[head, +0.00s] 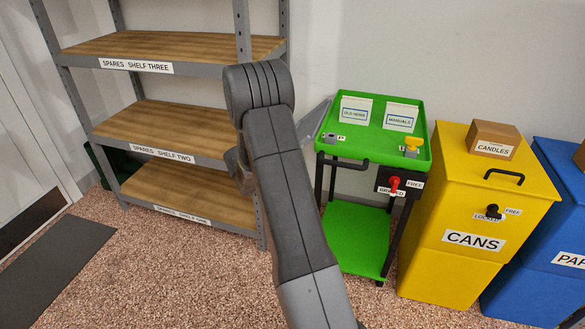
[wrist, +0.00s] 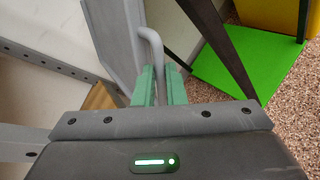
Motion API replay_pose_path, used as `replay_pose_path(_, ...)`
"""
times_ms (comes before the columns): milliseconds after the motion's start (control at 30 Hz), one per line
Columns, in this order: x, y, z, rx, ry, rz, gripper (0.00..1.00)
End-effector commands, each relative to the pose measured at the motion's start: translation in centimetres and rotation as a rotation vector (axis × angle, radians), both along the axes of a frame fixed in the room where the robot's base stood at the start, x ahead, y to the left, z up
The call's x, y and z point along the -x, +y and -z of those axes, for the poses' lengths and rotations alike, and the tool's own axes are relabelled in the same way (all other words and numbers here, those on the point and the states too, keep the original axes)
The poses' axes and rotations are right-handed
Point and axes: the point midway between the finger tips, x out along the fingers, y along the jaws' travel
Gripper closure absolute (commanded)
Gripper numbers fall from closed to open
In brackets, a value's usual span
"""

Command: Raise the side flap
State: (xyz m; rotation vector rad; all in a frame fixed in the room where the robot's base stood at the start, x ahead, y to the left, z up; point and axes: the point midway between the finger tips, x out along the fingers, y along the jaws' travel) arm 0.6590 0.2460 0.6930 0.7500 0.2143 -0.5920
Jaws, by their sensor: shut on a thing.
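The green cart (head: 345,146) stands right of my arm in the head view. Its grey side flap (head: 316,120) shows as a slanted sliver at the cart's left edge, mostly hidden behind my arm. In the wrist view a grey panel (wrist: 112,38), which looks like the flap, stands at a slant. A bent grey bar handle (wrist: 150,42) is beside it. My gripper (wrist: 159,74) has its green fingers shut on this bar. The fingers are hidden in the head view.
Grey shelving (head: 160,150) stands close on the left. The yellow CANS bin (head: 460,255) and a blue bin (head: 545,225) stand to the right. On the cart top are two labelled cards and a yellow knob (head: 412,144); a red lever (head: 394,184) is on its front.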

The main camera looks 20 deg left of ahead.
Motion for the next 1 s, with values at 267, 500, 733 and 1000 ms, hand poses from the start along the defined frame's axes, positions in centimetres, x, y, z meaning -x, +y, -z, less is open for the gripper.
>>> replay_pose_path(267,-0.1,1.0,-1.5,-0.269,-0.014,-0.002,1.00)
replay_pose_path(500,-0.1,1.4,-3.4,-0.487,-0.022,-0.002,1.00)
replay_pose_path(733,-0.1,1.4,-4.9,-0.655,-0.026,-0.001,1.00)
replay_pose_path(1000,-0.1,1.3,-6.1,-0.777,-0.029,0.000,1.00)
